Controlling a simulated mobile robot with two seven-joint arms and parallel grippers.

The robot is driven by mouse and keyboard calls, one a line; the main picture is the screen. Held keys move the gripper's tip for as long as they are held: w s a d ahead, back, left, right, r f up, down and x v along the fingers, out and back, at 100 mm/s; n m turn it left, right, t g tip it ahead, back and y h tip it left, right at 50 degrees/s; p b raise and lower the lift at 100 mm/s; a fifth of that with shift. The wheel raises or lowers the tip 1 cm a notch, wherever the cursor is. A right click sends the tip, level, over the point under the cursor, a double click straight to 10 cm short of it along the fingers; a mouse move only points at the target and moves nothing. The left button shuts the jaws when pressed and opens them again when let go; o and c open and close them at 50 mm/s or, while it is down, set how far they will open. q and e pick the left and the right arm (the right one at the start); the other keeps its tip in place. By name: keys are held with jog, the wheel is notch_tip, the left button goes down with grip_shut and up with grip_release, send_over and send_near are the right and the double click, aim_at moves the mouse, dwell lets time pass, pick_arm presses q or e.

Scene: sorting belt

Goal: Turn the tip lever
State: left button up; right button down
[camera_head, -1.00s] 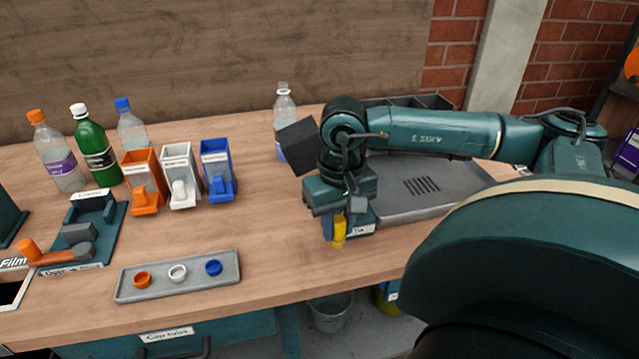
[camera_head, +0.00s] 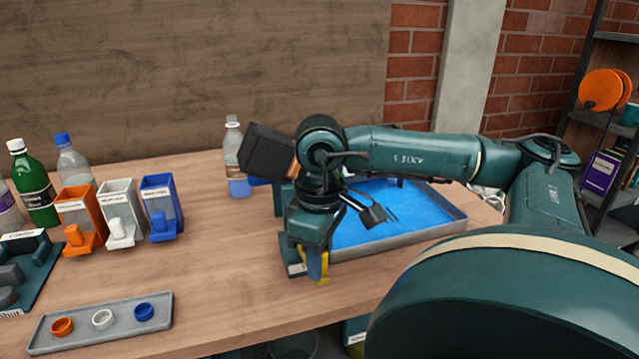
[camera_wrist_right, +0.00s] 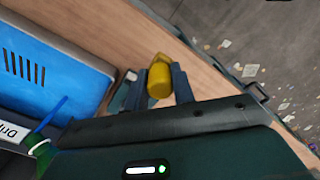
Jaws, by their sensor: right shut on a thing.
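The tip lever has a yellow handle (camera_head: 322,268), low in front of the tray's near left corner. My right gripper (camera_head: 314,258) is shut on it, pointing down at the table. In the right wrist view the rounded yellow handle (camera_wrist_right: 160,76) sits between the two dark fingers of this gripper (camera_wrist_right: 162,88). The lever's base is mostly hidden by the gripper. The grey tray (camera_head: 440,229) behind the wrist has a bright blue floor, which also shows in the right wrist view (camera_wrist_right: 62,88). My left gripper is not in view.
Orange (camera_head: 84,207), white (camera_head: 124,201) and blue (camera_head: 166,197) dispensers stand at left.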

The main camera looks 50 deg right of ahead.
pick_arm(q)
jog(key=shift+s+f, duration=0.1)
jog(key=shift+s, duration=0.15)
pick_arm(e)
jog(key=shift+d, duration=0.1)
jog(key=c, duration=1.2)
grip_release()
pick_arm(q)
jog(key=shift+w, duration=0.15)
pick_arm(e)
jog(key=shift+o, duration=0.2)
pick_arm(q)
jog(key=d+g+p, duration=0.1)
jog(key=p, duration=0.1)
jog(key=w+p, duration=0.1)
jog(key=p, duration=0.2)
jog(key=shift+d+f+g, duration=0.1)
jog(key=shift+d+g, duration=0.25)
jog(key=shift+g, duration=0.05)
pick_arm(e)
notch_tip(320, 180, up, 13)
jog(key=shift+r, duration=0.15)
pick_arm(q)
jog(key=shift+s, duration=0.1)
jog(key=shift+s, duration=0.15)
